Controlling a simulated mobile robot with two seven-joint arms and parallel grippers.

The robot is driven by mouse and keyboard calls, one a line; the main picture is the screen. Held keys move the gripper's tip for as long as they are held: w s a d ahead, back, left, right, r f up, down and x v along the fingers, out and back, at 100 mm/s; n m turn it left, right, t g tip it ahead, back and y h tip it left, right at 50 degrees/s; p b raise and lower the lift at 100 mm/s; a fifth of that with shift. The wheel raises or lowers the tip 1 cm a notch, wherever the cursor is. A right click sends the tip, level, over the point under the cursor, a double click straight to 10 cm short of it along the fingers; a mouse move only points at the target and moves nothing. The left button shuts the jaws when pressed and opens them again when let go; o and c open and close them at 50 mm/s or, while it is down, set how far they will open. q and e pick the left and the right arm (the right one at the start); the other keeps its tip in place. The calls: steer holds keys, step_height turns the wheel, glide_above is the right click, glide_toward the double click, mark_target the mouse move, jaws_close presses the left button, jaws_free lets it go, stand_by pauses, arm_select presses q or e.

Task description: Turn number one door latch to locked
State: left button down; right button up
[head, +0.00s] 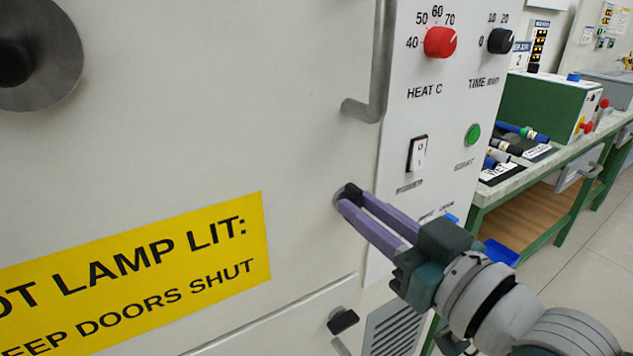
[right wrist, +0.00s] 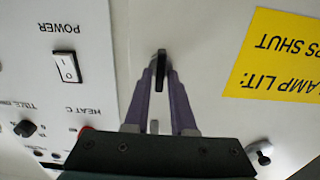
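The upper door latch (right wrist: 161,68) is a small black turn-piece on a round base at the right edge of the pale cabinet door. In the right wrist view it stands upright, in line with the fingers. In the head view the fingertips largely hide it. My right gripper (head: 345,196) has its two purple fingers on either side of the latch and appears closed on it; the fingers also show in the right wrist view (right wrist: 160,80). No number or locked mark is readable at the latch. My left gripper is not in view.
A grey bar handle (head: 381,60) stands out above the latch. The control panel with a red heat dial (head: 440,42) and power switch (head: 417,154) is to the right. A second black latch (head: 342,321) is below. A yellow warning label (head: 140,275) is on the door.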

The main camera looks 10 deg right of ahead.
jaws_close()
steer(key=shift+n, duration=0.3)
steer(key=n, duration=1.7)
steer(key=shift+s+a+f, duration=0.1)
steer(key=shift+a+f, duration=0.15)
steer(key=shift+f, duration=0.05)
steer(key=shift+n, duration=0.3)
stand_by(0.3)
steer(key=shift+o, duration=1.9)
jaws_free()
